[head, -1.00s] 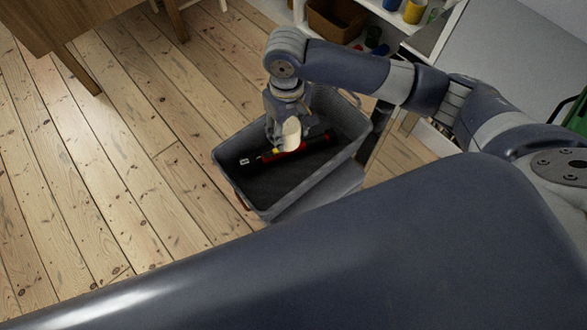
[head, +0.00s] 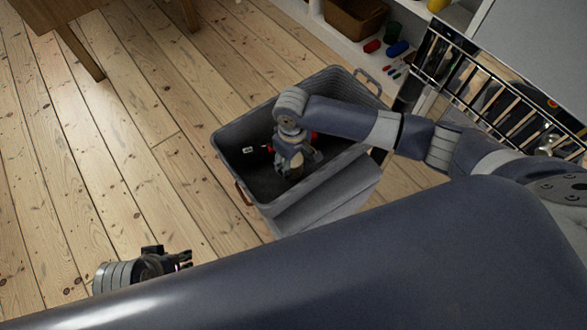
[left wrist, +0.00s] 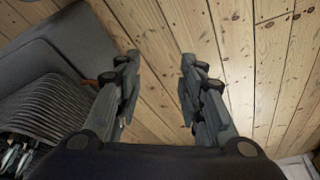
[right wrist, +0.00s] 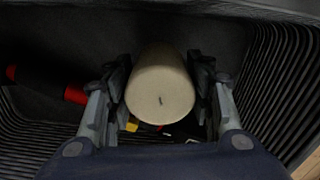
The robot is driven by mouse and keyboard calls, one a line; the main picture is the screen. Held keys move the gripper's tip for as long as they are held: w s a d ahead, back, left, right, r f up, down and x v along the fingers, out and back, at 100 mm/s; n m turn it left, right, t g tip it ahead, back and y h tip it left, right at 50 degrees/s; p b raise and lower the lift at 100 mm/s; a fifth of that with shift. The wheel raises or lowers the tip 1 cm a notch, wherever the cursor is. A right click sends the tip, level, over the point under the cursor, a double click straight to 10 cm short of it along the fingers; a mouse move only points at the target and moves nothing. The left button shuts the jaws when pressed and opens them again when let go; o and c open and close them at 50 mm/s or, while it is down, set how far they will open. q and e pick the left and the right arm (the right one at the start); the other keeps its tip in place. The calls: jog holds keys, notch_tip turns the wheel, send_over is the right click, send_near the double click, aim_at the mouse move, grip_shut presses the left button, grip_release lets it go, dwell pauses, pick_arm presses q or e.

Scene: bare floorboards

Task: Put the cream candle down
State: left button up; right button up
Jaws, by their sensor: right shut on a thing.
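The cream candle (right wrist: 160,88) is a pale cylinder with a dark wick, between the fingers of my right gripper (right wrist: 160,95) in the right wrist view. The gripper is shut on it. In the head view my right gripper (head: 293,170) is down inside the grey crate (head: 240,134), and a bit of the candle (head: 296,172) shows there. I cannot tell whether the candle touches the crate floor. My left gripper (left wrist: 160,90) is open and empty over the floorboards, and shows at the lower left of the head view (head: 186,262).
A red and black tool (right wrist: 72,94) lies in the crate, partly hidden by my right gripper. A shelf with a brown basket (head: 354,18) and small coloured items stands at the back. A wooden furniture leg (head: 80,50) is at the upper left. The floor on the left is clear.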

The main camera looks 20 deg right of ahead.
jog(key=shift+f, duration=0.65)
pick_arm(q)
jog(key=shift+b+v, duration=0.7)
jog(key=shift+v, duration=0.35)
pick_arm(e)
jog(key=shift+f, duration=1.55)
pick_arm(q)
jog(key=shift+s+a, duration=0.1)
jog(key=shift+s, duration=0.05)
pick_arm(e)
jog(key=o, duration=1.2)
jog(key=shift+f, duration=0.15)
